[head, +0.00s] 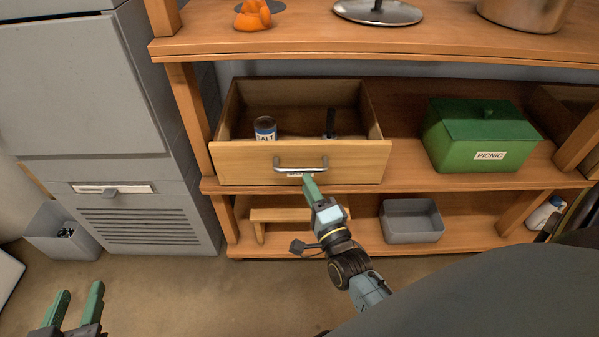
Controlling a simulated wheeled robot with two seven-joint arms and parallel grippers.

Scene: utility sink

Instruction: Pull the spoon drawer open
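The wooden drawer (240,161) under the shelf top stands pulled out, its inside visible from above. A can marked SALT (265,129) stands inside at the left, and a small dark object (330,124) is inside at the right. The drawer's metal bar handle (300,163) shows on its front, with a partly covered label below. My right gripper (309,184) has its green fingertips just below the handle; whether they touch it is unclear. Its fingers overlap in this view, hiding any gap. My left gripper (72,300) is open and empty at the lower left, far from the drawer.
A green PICNIC box (483,139) sits on the shelf right of the drawer. A grey bin (411,222) and a small wooden stool (290,214) are on the lower shelf. A grey cabinet (90,85) stands at the left. Floor in front is clear.

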